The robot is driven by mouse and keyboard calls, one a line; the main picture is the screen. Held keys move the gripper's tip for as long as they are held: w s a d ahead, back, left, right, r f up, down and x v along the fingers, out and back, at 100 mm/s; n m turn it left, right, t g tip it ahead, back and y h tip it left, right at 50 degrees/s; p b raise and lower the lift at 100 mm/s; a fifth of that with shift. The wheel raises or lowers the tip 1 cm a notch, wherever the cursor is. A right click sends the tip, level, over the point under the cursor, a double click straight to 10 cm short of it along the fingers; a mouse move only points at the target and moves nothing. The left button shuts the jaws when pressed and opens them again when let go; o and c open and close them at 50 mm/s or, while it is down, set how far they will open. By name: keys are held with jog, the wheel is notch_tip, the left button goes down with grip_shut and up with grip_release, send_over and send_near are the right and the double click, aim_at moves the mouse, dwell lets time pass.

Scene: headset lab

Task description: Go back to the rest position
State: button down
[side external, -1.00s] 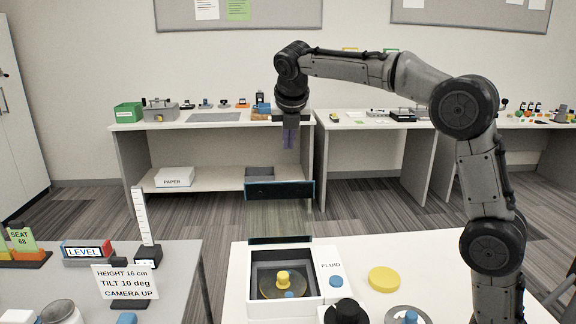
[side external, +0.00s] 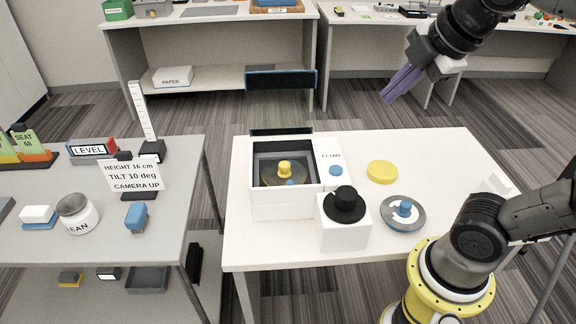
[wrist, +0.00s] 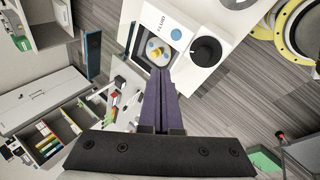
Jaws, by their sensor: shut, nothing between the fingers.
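My gripper (side external: 389,97) is at the upper right of the side external view, in the air above and behind the white table (side external: 450,160). Its purple fingers are together, with nothing between them, and they point down and to the left. In the wrist view my gripper (wrist: 158,72) shows its fingers side by side. It touches nothing in view. Part of my arm runs out of the picture at the right.
A white box marked FLUID (side external: 282,205) with a yellow knob inside stands on the table. Beside it are a white block with a black knob (side external: 344,207), a yellow disc (side external: 382,172) and a grey disc with a blue knob (side external: 404,214). The table's right part is mostly clear.

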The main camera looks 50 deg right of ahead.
jog(key=s+a+f+m, duration=0.1)
jog(key=s+f+m, duration=0.1)
jog(key=f+m, duration=0.2)
jog(key=s+a+f+m+y, duration=0.1)
jog(key=s+f+m, duration=0.2)
jog(key=m, duration=0.6)
notch_tip(320, 180, down, 2)
jog(key=shift+s+a+f+g, duration=0.15)
jog(key=shift+s+a+g, duration=0.05)
jog(key=shift+a+g, duration=0.1)
